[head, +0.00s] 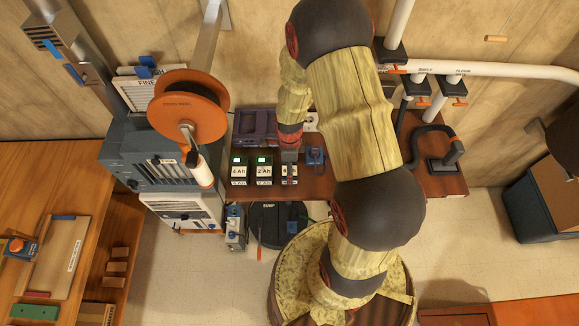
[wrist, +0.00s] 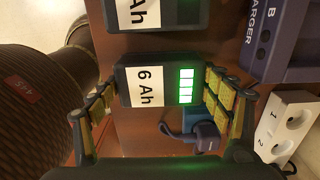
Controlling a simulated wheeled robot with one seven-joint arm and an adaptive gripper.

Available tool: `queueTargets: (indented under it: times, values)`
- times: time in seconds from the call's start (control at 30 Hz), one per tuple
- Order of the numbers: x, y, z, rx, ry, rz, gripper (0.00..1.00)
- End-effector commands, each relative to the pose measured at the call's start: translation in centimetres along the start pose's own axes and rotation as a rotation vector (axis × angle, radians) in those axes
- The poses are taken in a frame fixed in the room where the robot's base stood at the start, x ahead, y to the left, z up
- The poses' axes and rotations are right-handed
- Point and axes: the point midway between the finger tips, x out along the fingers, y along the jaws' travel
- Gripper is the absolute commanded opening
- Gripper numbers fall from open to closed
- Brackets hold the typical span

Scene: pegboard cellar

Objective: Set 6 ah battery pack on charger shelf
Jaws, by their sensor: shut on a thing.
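The 6 Ah battery pack (wrist: 155,86) is dark with a white label and a lit green charge display. My gripper (head: 289,156) is shut on it, with a padded finger at each side of the pack in the wrist view. In the head view my gripper hides much of the pack (head: 290,172). It is at the brown shelf (head: 318,186); I cannot tell whether it touches the surface. Charger B (wrist: 268,40) is purple and lies to the right of the pack in the wrist view. The purple charger housing (head: 254,124) is at the shelf's back in the head view.
The 4 Ah pack (head: 238,168) and 2 Ah pack (head: 264,168) stand left of my gripper. A blue plug-like item (head: 315,156) is close on its right. A white socket strip (wrist: 288,128) lies near charger B. An orange reel (head: 188,104) stands left.

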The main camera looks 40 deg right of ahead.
Motion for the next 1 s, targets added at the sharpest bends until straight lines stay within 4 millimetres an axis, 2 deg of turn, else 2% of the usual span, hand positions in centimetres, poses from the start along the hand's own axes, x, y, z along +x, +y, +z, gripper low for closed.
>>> queueTargets:
  times: [0.07,0.1,0.4,0.77,0.87,1.0]
  values:
    - [0.3,-0.1,0.0,0.0,0.0,-0.001,0.56]
    - [0.3,0.0,0.0,0.0,0.0,0.0,0.8]
    - [0.2,0.0,0.0,0.0,0.0,0.0,0.97]
    - [0.1,0.0,0.0,0.0,0.0,0.0,0.97]
    - [-0.5,-0.1,0.0,0.0,-0.001,-0.002,0.97]
    - [-2.7,-0.1,0.0,0.0,-0.001,-0.004,0.97]
